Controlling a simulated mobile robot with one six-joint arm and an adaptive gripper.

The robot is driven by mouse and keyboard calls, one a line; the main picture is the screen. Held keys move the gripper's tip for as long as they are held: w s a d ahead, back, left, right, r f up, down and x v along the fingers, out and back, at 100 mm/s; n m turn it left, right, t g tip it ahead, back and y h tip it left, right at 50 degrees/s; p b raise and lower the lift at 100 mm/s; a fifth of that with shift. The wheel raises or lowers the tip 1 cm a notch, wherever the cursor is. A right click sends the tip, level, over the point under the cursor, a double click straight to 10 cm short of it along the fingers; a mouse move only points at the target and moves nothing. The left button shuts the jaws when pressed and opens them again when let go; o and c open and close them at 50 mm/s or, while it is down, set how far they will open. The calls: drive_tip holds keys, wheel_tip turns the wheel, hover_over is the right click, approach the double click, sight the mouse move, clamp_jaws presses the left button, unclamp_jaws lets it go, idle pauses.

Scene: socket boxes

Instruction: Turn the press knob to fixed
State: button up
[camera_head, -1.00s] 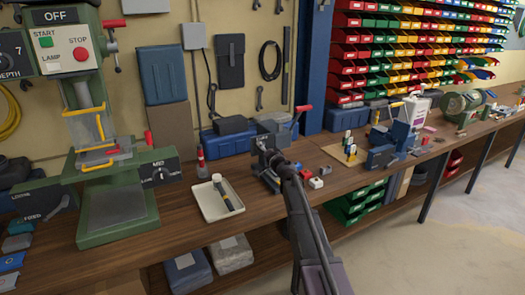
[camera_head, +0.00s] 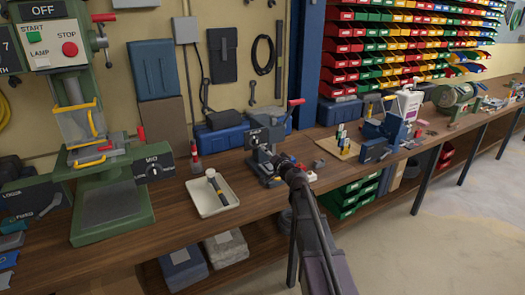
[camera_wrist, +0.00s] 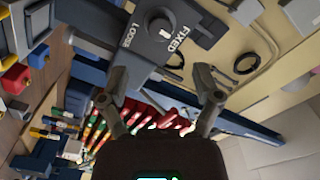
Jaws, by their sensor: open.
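The small dark press (camera_head: 264,158) with a red-tipped lever stands on the workbench in the head view. In the wrist view, its dark faceplate carries a round knob (camera_wrist: 161,27) with a white mark. The words FIXED and LOOSE are printed beside it, and the view is turned. I cannot tell surely which word the mark points at. My gripper (camera_wrist: 162,76) is open and empty, its two fingers spread and pointing toward the faceplate, apart from the knob. In the head view my gripper (camera_head: 283,166) is small, just right of and in front of the press.
A green drill press (camera_head: 110,205) with its own dials stands at the left. A white tray (camera_head: 228,207) with a dark-handled tool lies left of the small press. Blue fixtures (camera_head: 372,150) and small parts stand to the right. Colored bins (camera_head: 400,60) fill the back wall.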

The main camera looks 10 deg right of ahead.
drive_tip(key=shift+v, duration=1.1)
drive_tip(key=s+a+f+n+g+y+p, duration=0.1)
drive_tip(key=s+a+f+n+g, duration=0.35)
drive_tip(key=s, duration=0.25)
drive_tip(key=s+a+f+n+g+y+p, duration=0.1)
drive_tip(key=s+a+f+n+g+p, duration=0.15)
drive_tip(key=s+a+g, duration=0.45)
drive_tip(key=s+d+f+g+h+p, duration=0.1)
drive_tip(key=s+d+f+g+h, duration=0.1)
drive_tip(key=s, duration=0.7)
drive_tip(key=s+d+f+g+h+p, duration=0.1)
drive_tip(key=s+d+f+g+h, duration=0.2)
drive_tip(key=s, duration=0.7)
drive_tip(key=d+f+h, duration=0.1)
drive_tip(key=d+h, duration=0.1)
drive_tip(key=shift+s+d+g+h, duration=0.25)
drive_tip(key=shift+d+g+h, duration=0.05)
drive_tip(key=shift+d+g, duration=0.05)
